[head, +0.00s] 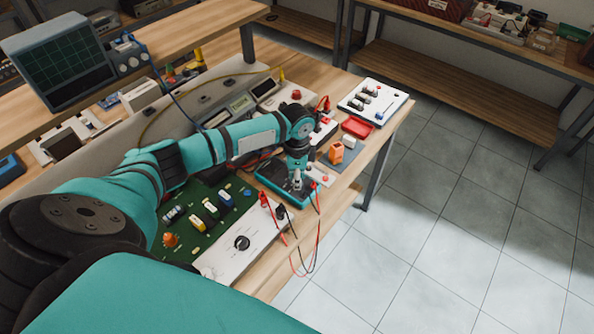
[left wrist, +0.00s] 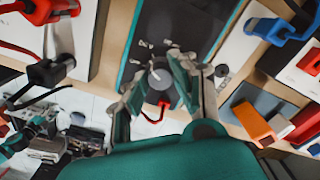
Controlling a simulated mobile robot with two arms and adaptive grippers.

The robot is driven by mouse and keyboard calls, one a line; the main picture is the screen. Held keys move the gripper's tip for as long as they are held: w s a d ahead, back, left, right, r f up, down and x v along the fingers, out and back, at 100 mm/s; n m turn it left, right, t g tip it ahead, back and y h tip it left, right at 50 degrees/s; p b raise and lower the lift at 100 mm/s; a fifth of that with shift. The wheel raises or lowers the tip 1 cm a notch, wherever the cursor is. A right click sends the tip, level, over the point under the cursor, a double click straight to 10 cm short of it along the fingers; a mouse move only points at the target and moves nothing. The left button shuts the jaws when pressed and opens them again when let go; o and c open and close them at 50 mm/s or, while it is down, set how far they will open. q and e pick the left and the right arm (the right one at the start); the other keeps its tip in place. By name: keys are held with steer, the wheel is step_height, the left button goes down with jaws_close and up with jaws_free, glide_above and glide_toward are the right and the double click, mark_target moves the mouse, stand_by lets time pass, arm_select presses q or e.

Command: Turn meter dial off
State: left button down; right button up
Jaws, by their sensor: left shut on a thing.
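The meter is a dark slab with a teal rim (head: 262,183) on the workbench. It also fills the upper middle of the left wrist view (left wrist: 187,22). Its dial (left wrist: 161,93) is a dark round knob with a light top, with small metal parts around it. My left gripper (head: 297,184) reaches down onto the meter. In the left wrist view, the fingers of my left gripper (left wrist: 158,78) stand on either side of the dial and are closed on it. The gripper hides part of the meter in the head view. My right gripper is not in view.
A white panel with a black knob (head: 242,243) and a green circuit board (head: 190,232) lie nearer. Red and black test leads (head: 318,230) hang over the bench edge. An orange block (head: 337,152), a red tray (head: 357,127) and a white switch panel (head: 385,91) lie beyond.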

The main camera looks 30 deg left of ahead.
arm_select(q)
steer(key=n+p, duration=0.2)
steer(key=shift+r+n, duration=0.3)
steer(key=shift+w+f+n+p, duration=0.1)
steer(key=shift+f+n+p, duration=0.1)
steer(key=shift+n+p, duration=1.25)
steer(key=c, duration=1.1)
jaws_free()
steer(key=shift+o, duration=0.2)
step_height(320, 180, up, 12)
